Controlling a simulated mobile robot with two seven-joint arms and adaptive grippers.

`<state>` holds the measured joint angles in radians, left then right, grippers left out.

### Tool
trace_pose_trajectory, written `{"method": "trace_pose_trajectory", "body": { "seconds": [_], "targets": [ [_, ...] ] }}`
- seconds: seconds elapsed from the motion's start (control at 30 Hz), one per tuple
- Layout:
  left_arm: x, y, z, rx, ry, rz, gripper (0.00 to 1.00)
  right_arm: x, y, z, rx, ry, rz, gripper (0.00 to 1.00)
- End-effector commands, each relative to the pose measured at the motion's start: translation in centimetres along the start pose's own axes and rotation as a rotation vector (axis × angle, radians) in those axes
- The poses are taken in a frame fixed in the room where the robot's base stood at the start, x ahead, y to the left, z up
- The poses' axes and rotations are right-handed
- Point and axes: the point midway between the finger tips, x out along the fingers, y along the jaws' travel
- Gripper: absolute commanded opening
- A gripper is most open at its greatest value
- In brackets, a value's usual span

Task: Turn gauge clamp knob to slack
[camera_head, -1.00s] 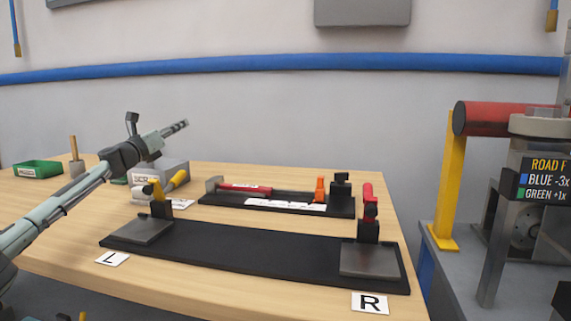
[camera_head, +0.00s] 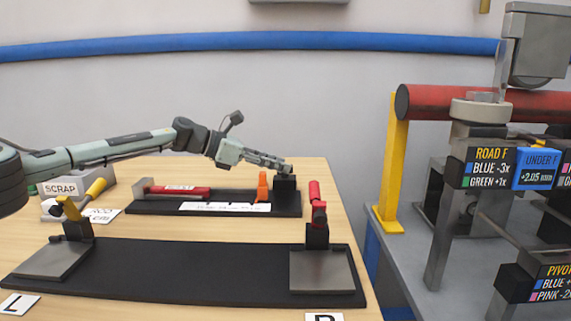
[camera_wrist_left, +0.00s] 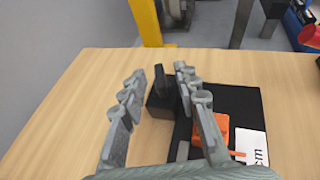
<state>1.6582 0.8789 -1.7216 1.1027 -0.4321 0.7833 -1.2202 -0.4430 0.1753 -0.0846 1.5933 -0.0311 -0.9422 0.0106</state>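The gauge is a black base (camera_head: 160,208) on the wooden table with a red bar (camera_head: 180,190), an orange pointer (camera_head: 262,186) and a white scale strip (camera_head: 225,207). At its right end stands a black clamp block (camera_head: 287,196) with the dark knob on top. In the left wrist view the knob (camera_wrist_left: 159,78) is a thin upright plate. My left gripper (camera_head: 286,166) is over this end, fingers pointing right. In the wrist view its spread fingers lie either side of the knob, with nothing held; contact cannot be told. My right gripper is not in view.
In front lies a long black fixture (camera_head: 190,275) with a yellow-handled clamp (camera_head: 70,210) at left and a red-handled clamp (camera_head: 317,205) at right. A SCRAP bin (camera_head: 65,188) stands left. Beyond the table's right edge is a machine with a yellow post (camera_head: 393,165).

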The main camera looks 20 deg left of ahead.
Motion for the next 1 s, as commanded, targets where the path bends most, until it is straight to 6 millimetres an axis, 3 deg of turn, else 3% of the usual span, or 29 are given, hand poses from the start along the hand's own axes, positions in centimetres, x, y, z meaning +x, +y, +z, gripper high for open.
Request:
{"method": "trace_pose_trajectory", "body": {
  "seconds": [0.2,0.5,0.77,1.0],
  "targets": [
    [2.2,0.0,0.1,-0.001,-0.001,0.0,0.31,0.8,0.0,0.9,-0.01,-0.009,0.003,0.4],
    [2.5,0.1,0.0,0.0,-0.002,0.002,0.31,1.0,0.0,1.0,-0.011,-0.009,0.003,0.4],
    [2.5,0.1,0.0,0.0,-0.002,0.001,0.0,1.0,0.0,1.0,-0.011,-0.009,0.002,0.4],
    [2.5,0.1,0.0,-0.001,-0.002,0.002,0.0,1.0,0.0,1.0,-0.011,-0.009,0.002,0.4]
  ]
}}
